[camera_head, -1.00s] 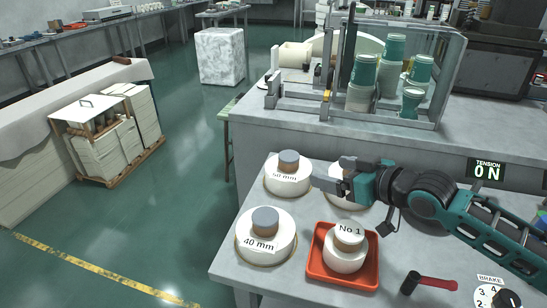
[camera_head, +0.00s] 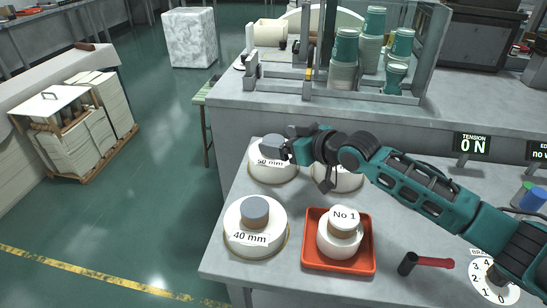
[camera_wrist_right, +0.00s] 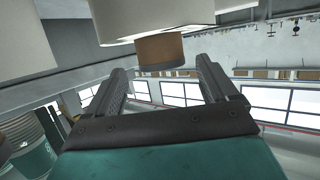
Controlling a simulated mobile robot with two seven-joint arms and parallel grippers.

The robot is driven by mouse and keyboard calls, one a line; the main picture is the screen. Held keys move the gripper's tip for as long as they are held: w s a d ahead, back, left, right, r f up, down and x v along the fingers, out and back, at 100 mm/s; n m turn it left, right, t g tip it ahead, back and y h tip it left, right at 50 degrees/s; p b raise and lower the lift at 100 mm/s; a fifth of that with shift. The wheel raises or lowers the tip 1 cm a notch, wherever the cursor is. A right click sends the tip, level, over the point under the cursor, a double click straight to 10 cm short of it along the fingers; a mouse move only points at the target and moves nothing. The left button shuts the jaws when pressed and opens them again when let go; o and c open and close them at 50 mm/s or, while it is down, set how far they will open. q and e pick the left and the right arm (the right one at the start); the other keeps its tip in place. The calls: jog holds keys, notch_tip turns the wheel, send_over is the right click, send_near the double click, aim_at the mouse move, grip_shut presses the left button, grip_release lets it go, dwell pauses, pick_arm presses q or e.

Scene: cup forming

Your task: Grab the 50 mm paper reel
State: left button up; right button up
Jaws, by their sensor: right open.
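The 50 mm paper reel (camera_head: 273,175) is a white roll with a labelled top and an upright core. It stands at the far left corner of the near table. My right gripper (camera_head: 279,149) is open at the reel's core, coming from the right. In the right wrist view the brown core (camera_wrist_right: 160,50) shows beyond and between the two spread fingers, with a white roll (camera_wrist_right: 165,15) above it in the picture. I cannot tell whether the fingers touch the core. My left gripper is not in view.
The 40 mm reel (camera_head: 255,239) stands in front. Another white reel (camera_head: 338,180) is partly hidden under my right arm. A red tray (camera_head: 312,260) holds the No 1 reel (camera_head: 340,240). A counter with cup stacks (camera_head: 370,60) stands behind.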

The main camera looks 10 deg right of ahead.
aim_at(275, 140)
jog(key=x, duration=0.5)
jog(key=shift+s+a+f+b, duration=0.1)
jog(key=shift+f+b, duration=0.1)
jog(key=shift+b, duration=0.1)
jog(key=c, duration=1.3)
jog(key=shift+r, duration=0.1)
jog(key=shift+c, duration=0.3)
